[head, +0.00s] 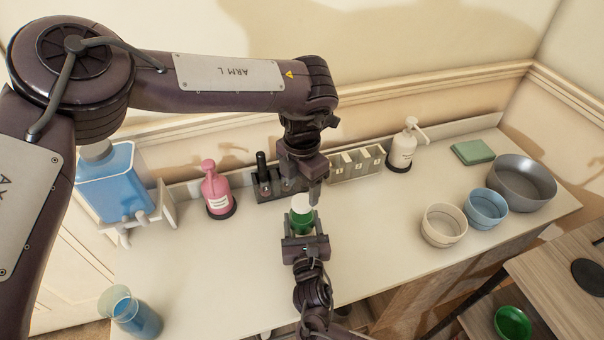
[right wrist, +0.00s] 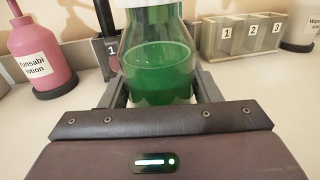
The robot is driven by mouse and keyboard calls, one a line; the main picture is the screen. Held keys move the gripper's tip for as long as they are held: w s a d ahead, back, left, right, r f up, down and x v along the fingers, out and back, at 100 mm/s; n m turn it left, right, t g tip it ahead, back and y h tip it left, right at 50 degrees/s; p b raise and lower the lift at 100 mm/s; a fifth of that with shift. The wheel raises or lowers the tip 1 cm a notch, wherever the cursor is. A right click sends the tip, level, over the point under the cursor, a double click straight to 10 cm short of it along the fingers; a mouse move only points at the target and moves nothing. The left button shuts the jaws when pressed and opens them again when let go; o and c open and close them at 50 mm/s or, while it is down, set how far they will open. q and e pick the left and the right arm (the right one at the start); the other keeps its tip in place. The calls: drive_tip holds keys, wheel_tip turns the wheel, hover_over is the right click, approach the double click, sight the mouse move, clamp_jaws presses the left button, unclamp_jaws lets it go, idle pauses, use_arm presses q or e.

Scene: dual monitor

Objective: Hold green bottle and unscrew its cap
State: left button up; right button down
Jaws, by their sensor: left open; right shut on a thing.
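The green bottle (head: 301,222) stands upright near the middle of the counter, with a white cap (head: 302,202) on top. My right gripper (head: 304,240) is shut around the bottle's body from the near side. In the right wrist view the clear bottle with green liquid (right wrist: 158,70) sits between my right fingers (right wrist: 158,92); its cap is cut off by the top edge. My left gripper (head: 304,195) points down just above the cap, with its jaws open. Whether its fingers touch the cap I cannot tell.
Behind are a pink lotion bottle (head: 216,188), numbered boxes (head: 356,165) and a white pump bottle (head: 402,150). Bowls (head: 443,225) stand right, a blue dispenser (head: 112,185) left, and a glass of blue liquid (head: 133,315) front left.

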sight(302, 200)
use_arm(q)
drive_tip(key=shift+f, duration=2.15)
